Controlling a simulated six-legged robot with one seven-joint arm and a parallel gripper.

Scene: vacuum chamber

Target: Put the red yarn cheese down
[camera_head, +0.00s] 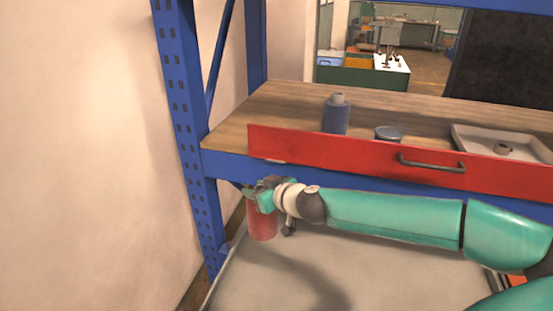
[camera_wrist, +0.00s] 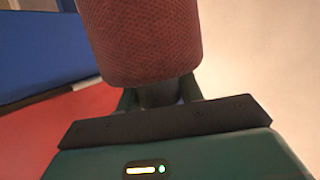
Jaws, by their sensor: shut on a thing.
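The red yarn cheese (camera_head: 262,222) is a red cylinder with a woven texture. The fingertips are partly hidden by the yarn. A pale grey surface (camera_head: 300,275) lies below; I cannot tell whether the yarn touches it.
A blue rack (camera_head: 187,130) holds a wooden shelf (camera_head: 235,122) with a red drawer front (camera_head: 340,152) and grey handle. On the shelf are a dark blue bottle (camera_head: 336,117), a small blue round container (camera_head: 388,133) and a white tray (camera_head: 480,136). A beige wall is at left.

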